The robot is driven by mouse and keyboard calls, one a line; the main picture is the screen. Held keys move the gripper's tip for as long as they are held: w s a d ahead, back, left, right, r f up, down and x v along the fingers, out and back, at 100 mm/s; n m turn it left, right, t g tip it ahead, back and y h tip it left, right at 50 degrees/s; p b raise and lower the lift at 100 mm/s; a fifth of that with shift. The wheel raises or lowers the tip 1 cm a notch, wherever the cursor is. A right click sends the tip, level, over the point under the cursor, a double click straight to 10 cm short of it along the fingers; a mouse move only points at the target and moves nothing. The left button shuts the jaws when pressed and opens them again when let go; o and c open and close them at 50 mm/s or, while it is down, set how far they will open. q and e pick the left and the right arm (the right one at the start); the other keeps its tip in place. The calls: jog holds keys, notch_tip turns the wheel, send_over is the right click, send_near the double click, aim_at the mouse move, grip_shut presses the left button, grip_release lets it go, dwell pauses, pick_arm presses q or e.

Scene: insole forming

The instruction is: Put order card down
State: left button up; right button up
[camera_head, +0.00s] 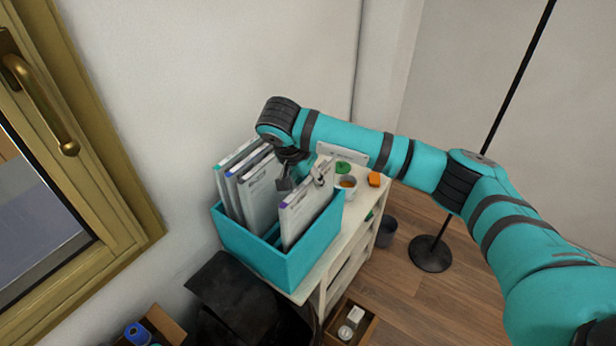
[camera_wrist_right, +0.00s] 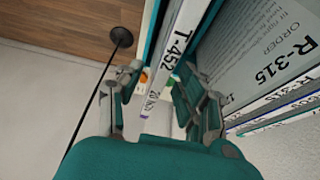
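A teal box (camera_head: 275,258) holds several upright order cards. One white card with a purple-marked edge (camera_head: 303,216) leans in the right part of the box. In the right wrist view this appears to be the card labelled T-452 (camera_wrist_right: 178,45). My right gripper (camera_head: 303,178) is over the box, with one finger on each side of that card. In the wrist view its fingers (camera_wrist_right: 160,80) stand apart, with visible gaps beside the card's edge. A card labelled R-315 (camera_wrist_right: 270,50) stands on the other side of one finger. My left gripper is not in view.
The box stands on a white shelf unit (camera_head: 345,240) against the wall. A white cup (camera_head: 346,186) and an orange block (camera_head: 374,179) are behind it. A black lamp base (camera_head: 431,254) and a dark bin (camera_head: 386,231) stand on the floor. A gold-framed window (camera_head: 125,190) is at left.

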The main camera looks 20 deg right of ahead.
jog(key=shift+a+r, duration=0.15)
jog(key=shift+r, duration=0.2)
jog(key=b+v, duration=0.3)
jog(key=v, duration=0.8)
jog(key=shift+r, duration=0.25)
